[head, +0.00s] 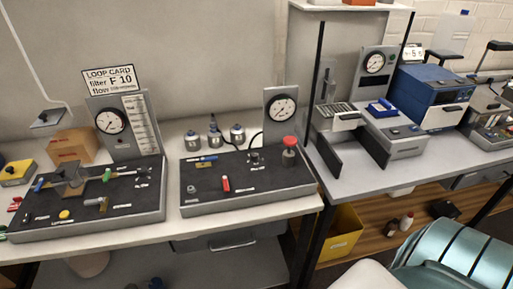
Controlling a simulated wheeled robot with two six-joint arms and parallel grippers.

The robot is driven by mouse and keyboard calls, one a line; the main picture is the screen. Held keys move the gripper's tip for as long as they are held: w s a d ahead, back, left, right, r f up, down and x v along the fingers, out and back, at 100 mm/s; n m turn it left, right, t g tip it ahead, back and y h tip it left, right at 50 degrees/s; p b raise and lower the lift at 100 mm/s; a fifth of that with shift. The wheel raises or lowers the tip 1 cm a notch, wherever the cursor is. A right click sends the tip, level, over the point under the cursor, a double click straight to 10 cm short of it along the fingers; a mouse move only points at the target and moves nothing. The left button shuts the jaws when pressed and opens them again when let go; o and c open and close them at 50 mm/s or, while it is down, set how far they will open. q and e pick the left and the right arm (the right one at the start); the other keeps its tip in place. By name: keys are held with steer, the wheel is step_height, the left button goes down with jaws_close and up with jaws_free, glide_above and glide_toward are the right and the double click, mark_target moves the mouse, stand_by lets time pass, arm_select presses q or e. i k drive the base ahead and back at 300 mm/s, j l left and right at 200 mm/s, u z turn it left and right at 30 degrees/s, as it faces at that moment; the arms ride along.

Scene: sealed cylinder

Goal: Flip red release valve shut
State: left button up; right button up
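A small red lever (226,184) sits on the dark top of the middle panel box (250,197), in the head view. Its long side points roughly away from me, toward the back of the panel. Its label is too small to read, so I cannot tell whether it is the release valve or whether it is open or shut. A round red knob (289,142) stands on a post at the same panel's back right, below a dial gauge (282,107). Neither of my grippers shows in this view.
Several small metal canisters (214,136) stand behind the middle panel. Instruments fill the right bench (350,178).

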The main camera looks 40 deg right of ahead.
mark_target(226, 181)
steer(key=z, duration=1.05)
steer(key=i+l+u, duration=0.1)
steer(key=u, duration=0.2)
